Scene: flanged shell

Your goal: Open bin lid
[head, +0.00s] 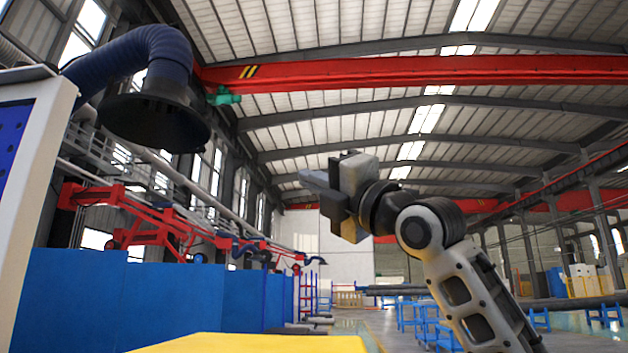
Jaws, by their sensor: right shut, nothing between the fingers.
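My right gripper (312,181) is raised in mid-air near the middle of the head view, its fingers pointing left. It is shut with nothing between the fingers. My right arm comes up from the bottom right. A flat yellow surface (250,345) shows at the bottom edge, below the gripper and well apart from it. I cannot tell whether it is the bin lid, as most of it is out of view. No other bin or lid can be made out. My left gripper is not in view.
A white-framed panel (32,190) stands close at the left edge. A dark extraction hood (155,120) on a blue hose hangs at the upper left. Blue partitions (150,300) line the left. Blue stands (425,322) are far off at right. The air around the gripper looks clear.

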